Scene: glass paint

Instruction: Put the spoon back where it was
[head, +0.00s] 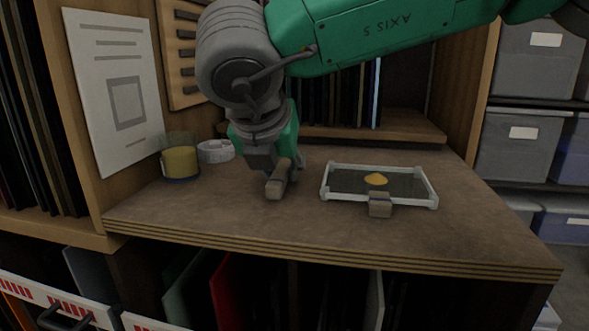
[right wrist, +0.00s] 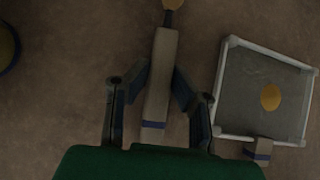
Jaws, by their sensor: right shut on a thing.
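My right gripper (head: 280,180) is low over the workbench, left of the white-framed glass tray (head: 432,189). It is shut on the spoon's pale, blocky handle (right wrist: 157,90), which has a blue band near its end in the right wrist view. The spoon's brown bowl (right wrist: 172,4) is cut off by the top edge of that view. I cannot tell whether the spoon touches the bench. A yellow mound (head: 376,179) lies on the dark glass; it also shows in the right wrist view (right wrist: 270,97). My left gripper is in neither view.
A glass jar with yellow contents (head: 180,163) and a white round dish (head: 215,152) stand at the back left. A small grey block (head: 380,205) sits at the tray's front edge. The bench front (head: 230,225) is clear. Shelves with grey bins (head: 530,145) are at right.

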